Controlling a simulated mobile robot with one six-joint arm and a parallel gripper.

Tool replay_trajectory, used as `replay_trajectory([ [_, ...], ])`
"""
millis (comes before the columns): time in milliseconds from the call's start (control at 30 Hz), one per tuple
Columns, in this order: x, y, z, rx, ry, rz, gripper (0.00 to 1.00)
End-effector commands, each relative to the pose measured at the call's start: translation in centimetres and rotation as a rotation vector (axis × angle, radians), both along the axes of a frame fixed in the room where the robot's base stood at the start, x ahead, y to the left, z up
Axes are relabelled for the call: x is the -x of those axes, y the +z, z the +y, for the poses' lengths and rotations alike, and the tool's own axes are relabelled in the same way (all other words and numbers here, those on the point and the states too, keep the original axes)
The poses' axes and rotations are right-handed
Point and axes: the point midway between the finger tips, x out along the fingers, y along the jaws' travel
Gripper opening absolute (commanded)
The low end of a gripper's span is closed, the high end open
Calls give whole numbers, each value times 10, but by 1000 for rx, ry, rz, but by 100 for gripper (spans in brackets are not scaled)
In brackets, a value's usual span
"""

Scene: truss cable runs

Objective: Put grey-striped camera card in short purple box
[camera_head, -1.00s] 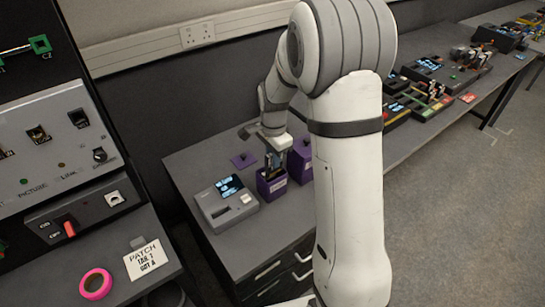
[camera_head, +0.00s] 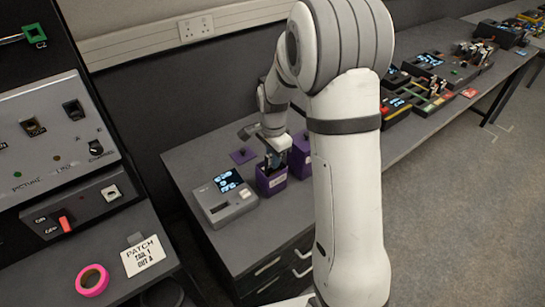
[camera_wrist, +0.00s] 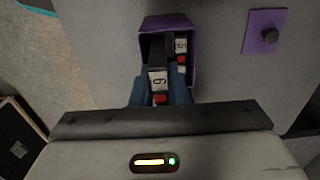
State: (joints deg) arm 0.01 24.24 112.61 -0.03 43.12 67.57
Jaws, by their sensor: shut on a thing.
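The short purple box (camera_head: 271,183) stands open on the grey bench. It also shows in the wrist view (camera_wrist: 193,53). My gripper (camera_head: 273,160) is right over its mouth, and its blue fingers (camera_wrist: 160,92) are shut on a dark card (camera_wrist: 158,79) with a white label and a red patch. The held card is at the box's opening, with its lower part hidden; I cannot make out grey stripes on it. Another card (camera_wrist: 181,46) with a white label and red patch stands in the box beside the held one.
A taller purple box (camera_head: 301,156) stands close behind on the right, partly hidden by my arm. A purple lid with a dark knob (camera_head: 243,155) lies left of the boxes. A grey device with a lit screen (camera_head: 225,198) sits in front on the left.

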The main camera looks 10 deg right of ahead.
Motion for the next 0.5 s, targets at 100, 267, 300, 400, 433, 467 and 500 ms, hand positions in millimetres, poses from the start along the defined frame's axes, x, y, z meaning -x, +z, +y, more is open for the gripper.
replay_trajectory([
  [100,0,0,0,0,0,0,0],
  [267,0,0,0,0,1,0,0],
  [300,0,0,0,0,1,0,0],
  [400,0,-1,0,0,1,0,0],
  [433,0,-1,0,0,1,0,0],
  [467,0,-2,1,0,1,0,0],
  [500,0,-3,0,0,1,0,0],
])
